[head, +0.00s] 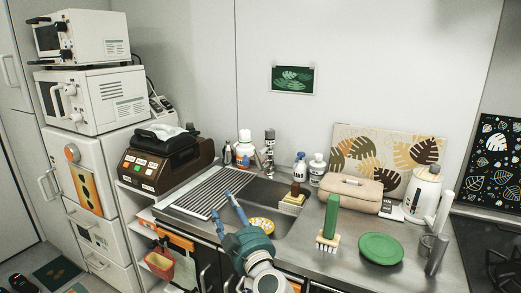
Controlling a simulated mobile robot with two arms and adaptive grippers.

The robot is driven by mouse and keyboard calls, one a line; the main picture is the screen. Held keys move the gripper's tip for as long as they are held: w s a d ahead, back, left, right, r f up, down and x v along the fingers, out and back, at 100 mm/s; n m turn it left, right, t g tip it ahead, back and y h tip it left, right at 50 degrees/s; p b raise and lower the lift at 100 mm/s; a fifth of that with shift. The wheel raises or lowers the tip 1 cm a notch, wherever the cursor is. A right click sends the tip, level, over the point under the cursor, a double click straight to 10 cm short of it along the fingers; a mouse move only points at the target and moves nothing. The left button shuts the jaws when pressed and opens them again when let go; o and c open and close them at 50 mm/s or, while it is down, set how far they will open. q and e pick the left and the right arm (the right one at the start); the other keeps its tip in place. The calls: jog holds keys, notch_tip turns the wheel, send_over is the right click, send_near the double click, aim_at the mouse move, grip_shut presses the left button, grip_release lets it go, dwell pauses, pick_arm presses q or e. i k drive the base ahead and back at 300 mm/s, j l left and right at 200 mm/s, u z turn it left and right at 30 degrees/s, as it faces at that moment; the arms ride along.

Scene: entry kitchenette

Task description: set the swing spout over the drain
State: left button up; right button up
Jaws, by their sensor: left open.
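The sink basin (262,190) is set in the steel counter, in the middle of the head view. A grey upright fixture (269,146), which looks like the faucet, stands behind the basin's far left corner. Its spout is too small to make out clearly, so I cannot tell where it points. A round yellow patterned item (262,225) lies in the basin near the front; the drain itself I cannot make out. My left gripper (222,203) is open and empty, its blue fingers over the basin's left side, apart from the fixture. My right gripper is not in view.
A ribbed drainboard (202,194) lies left of the basin. Bottles (244,148) crowd the back edge near the fixture, and a sponge in a holder (292,202) sits at the right rim. A green-handled brush (330,222) and green plate (380,248) stand farther right.

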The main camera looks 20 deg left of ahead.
aim_at(245, 148)
jog(key=i, duration=1.05)
